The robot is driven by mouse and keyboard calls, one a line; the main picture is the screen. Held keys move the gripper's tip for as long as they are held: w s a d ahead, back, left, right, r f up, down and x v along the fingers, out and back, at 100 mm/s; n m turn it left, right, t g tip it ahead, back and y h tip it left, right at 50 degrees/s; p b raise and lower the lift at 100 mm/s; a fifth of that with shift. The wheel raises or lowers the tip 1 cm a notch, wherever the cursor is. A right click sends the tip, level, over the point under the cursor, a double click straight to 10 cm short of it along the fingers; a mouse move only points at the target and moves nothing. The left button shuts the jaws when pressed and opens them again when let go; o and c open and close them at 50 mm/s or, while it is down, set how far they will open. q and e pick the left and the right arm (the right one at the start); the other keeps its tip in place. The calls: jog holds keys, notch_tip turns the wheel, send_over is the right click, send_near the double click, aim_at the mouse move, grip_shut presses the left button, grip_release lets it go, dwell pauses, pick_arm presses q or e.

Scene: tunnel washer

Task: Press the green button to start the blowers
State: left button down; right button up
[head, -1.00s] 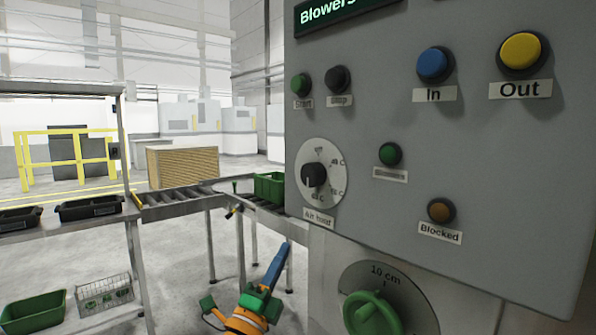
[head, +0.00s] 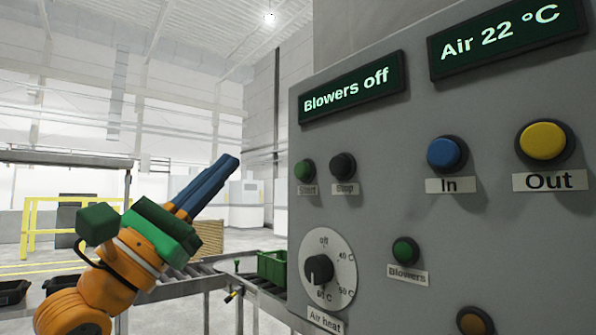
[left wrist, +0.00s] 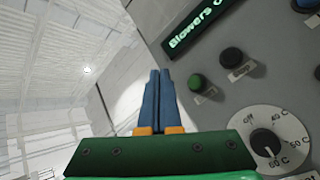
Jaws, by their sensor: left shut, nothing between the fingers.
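The green Start button (head: 305,170) is at the left of the grey control panel (head: 375,205), beside the black Stop button (head: 343,166). A display (head: 352,88) above them reads "Blowers off". A second green round piece (head: 405,250), labelled "Blowers", sits lower on the panel. My left gripper (head: 232,160) is shut and empty, its blue fingers pointing up and right, left of the Start button and apart from it in the picture. In the left wrist view the fingers (left wrist: 160,75) lie left of the Start button (left wrist: 196,83). My right gripper is not in view.
The panel also carries a blue In button (head: 446,154), a yellow Out button (head: 543,141), an air heat dial (head: 320,270) and an amber lamp (head: 474,322). A roller conveyor (head: 190,275) with a green crate (head: 272,266) lies behind my left arm. Space left of the panel is open.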

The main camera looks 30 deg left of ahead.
aim_at(301, 171)
pick_arm(q)
jog(key=shift+w+d, duration=0.1)
jog(key=shift+w, duration=0.05)
jog(key=shift+w, duration=0.1)
jog(key=w+d+p, duration=0.3)
jog(key=w, duration=0.5)
jog(key=shift+d, duration=0.2)
jog(key=shift+p, duration=0.35)
dwell(1.6)
jog(key=shift+w+d, duration=0.15)
jog(key=shift+w, duration=0.2)
